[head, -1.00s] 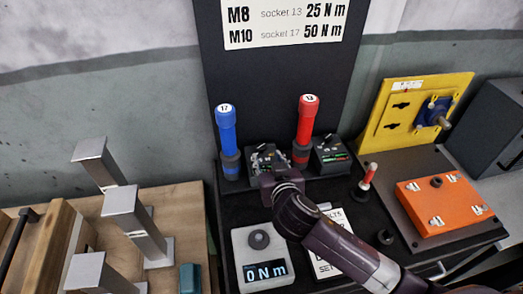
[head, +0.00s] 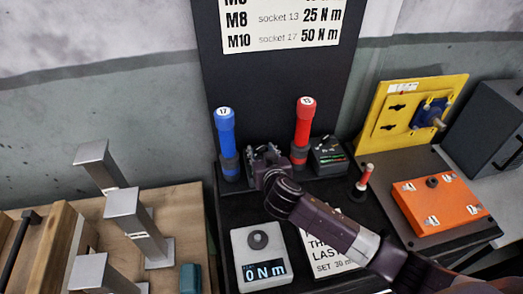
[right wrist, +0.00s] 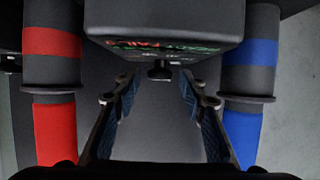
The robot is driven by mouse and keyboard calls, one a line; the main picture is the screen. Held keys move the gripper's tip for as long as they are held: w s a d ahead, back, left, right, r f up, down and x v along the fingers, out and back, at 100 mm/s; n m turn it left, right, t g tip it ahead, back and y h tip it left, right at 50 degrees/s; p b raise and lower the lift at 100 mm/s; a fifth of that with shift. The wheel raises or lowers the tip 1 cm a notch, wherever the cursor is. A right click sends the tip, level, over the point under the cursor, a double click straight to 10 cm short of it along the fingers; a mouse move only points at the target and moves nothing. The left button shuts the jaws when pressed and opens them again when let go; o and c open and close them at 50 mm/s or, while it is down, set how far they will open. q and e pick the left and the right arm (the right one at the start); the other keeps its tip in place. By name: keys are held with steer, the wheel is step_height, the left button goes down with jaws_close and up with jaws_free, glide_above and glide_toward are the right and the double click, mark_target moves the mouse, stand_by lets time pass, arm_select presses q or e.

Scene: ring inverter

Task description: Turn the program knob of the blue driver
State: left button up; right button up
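The blue driver (head: 225,132), labelled 17, stands upright at the left of the dark bench; its side also shows at the right of the right wrist view (right wrist: 243,130). A dark control box (right wrist: 165,20) with green and red lettering stands between it and the red driver. A small dark knob (right wrist: 160,72) sticks out of the box. My right gripper (right wrist: 159,88) is open and empty, its two blue-padded fingers on either side of the knob, apart from it. In the head view my right gripper (head: 265,165) covers much of the box. My left gripper is not in view.
The red driver (head: 304,135) stands close to the right, with a second control box (head: 328,157) beside it. A torque tester (head: 258,252) reading 0 N m lies in front. An orange plate (head: 440,203) and a yellow panel (head: 408,115) are at the right.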

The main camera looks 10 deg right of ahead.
jaws_close()
steer(key=shift+d, duration=0.15)
steer(key=shift+d+r+n+y+p, duration=0.1)
steer(key=shift+d+n+y+p, duration=0.15)
steer(key=shift+n+y+p, duration=0.7)
steer(key=n+y, duration=0.1)
steer(key=n+g+y+p, duration=0.1)
steer(key=y, duration=0.1)
steer(key=shift+w+d, duration=0.15)
steer(key=shift+d, duration=0.05)
steer(key=shift+w+d+n+g+y+p, duration=0.15)
steer(key=shift+n+g+y+p, duration=0.25)
steer(key=shift+n+y+p, duration=0.45)
steer(key=shift+n+g+y, duration=0.3)
steer(key=shift+n, duration=0.3)
steer(key=shift+n+g+y, duration=0.4)
steer(key=shift+n+y, duration=0.2)
steer(key=shift+y, duration=0.2)
